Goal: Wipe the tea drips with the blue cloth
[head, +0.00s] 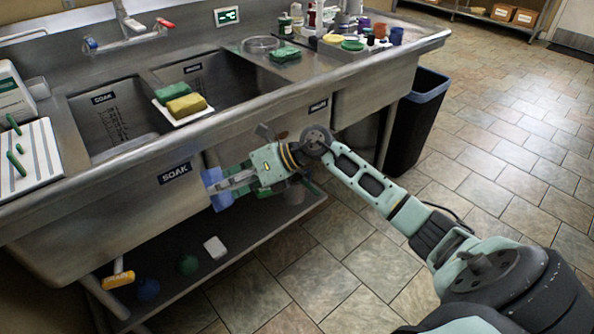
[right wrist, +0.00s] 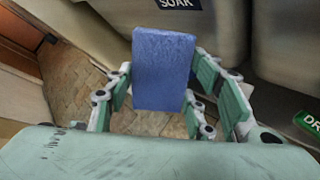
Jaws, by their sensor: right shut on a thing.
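The blue cloth (right wrist: 165,65) is held between the fingers of my right gripper (right wrist: 160,95) and looks like a flat, stiff block. In the head view the cloth (head: 215,190) shows at the tip of my right gripper (head: 226,186), in front of the steel sink front, beside the SOAK label. I cannot tell whether the cloth touches the sink front. I cannot make out any tea drips in either view. My left gripper is not in view.
The steel sink (head: 130,190) has two basins, with sponges on a white tray (head: 182,116) between them. A striped cloth (head: 38,160) lies left. Several items stand on the lower shelf (head: 230,240). A dark bin (head: 412,125) stands right. Tiled floor (head: 490,150) is open to the right.

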